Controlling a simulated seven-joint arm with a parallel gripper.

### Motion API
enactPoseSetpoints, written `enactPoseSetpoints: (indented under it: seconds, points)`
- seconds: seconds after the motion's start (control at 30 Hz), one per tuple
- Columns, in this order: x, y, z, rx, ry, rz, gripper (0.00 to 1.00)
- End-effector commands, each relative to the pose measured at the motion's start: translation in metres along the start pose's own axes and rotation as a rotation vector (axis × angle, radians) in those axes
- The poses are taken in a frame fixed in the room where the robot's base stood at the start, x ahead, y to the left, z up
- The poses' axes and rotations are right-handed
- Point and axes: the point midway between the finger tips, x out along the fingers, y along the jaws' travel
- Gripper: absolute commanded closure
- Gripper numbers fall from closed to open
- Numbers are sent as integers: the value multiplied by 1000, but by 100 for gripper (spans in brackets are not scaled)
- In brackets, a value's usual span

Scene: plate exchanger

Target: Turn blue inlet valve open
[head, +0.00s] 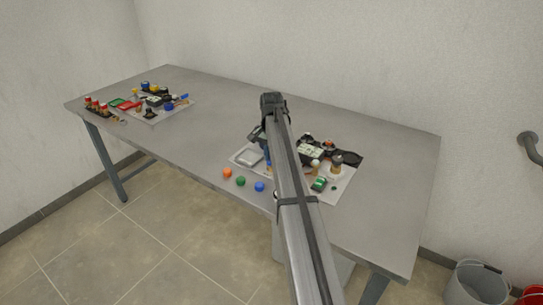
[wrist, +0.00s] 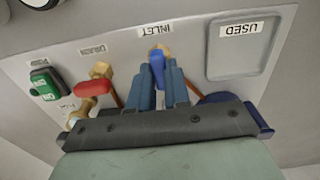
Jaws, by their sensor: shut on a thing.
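The blue inlet valve handle (wrist: 157,68) sits under the INLET label (wrist: 162,28) in the wrist view. It points from the brass fitting at its top down toward my gripper (wrist: 160,74). My gripper's two blue fingers stand on either side of the handle and are shut on it. The handle's lower end is hidden between the fingers and behind the dark gripper body. In the head view my arm covers the inlet valve, and the fingers cannot be made out clearly.
A red-handled valve (wrist: 94,88) on brass fittings stands left of the fingers, with a green switch (wrist: 45,83) farther left. The USED tray (wrist: 236,50) is at right. Orange (head: 227,172), green (head: 240,181) and blue (head: 259,186) caps lie near the table's front edge.

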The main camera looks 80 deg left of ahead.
Motion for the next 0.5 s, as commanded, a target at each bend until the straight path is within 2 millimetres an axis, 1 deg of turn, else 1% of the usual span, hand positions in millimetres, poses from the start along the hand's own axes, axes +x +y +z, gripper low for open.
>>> enactPoseSetpoints:
  seconds: [0.1,0.13,0.37,0.4,0.5]
  points:
    - [0,0,0,-2,0,0,100]
    - [0,0,0,-2,0,0,81]
    - [0,0,0,0,0,0,59]
    - [0,0,0,0,0,0,57]
    - [0,0,0,0,0,0,57]
